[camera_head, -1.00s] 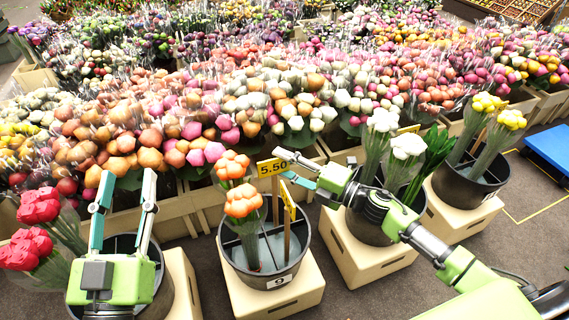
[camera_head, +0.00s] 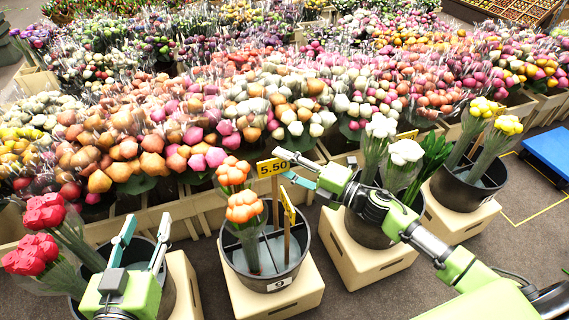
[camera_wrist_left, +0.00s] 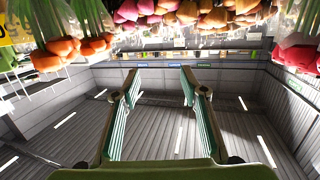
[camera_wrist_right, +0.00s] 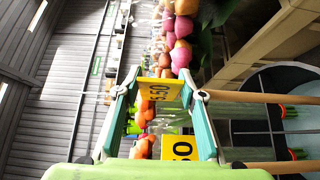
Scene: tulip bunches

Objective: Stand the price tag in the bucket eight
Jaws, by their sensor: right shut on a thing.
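A yellow 5.50 price tag (camera_head: 272,167) on a wooden stick stands upright in the middle bucket (camera_head: 232,262), which is labelled 9. My right gripper (camera_head: 288,168) is shut on this tag near its upper edge; the right wrist view shows the tag (camera_wrist_right: 160,90) between the fingertips. A second yellow tag (camera_head: 288,206) on its own stick stands in the same bucket; it also shows in the right wrist view (camera_wrist_right: 178,149). My left gripper (camera_head: 144,232) is open and empty above the left bucket (camera_head: 168,287). That bucket's label is hidden.
Orange tulips (camera_head: 243,208) stand in the middle bucket and red tulips (camera_head: 40,245) in the left one. Buckets with white tulips (camera_head: 404,152) and yellow tulips (camera_head: 505,125) stand to the right. Dense rows of flowers lie behind. Grey floor (camera_head: 345,298) is free in front.

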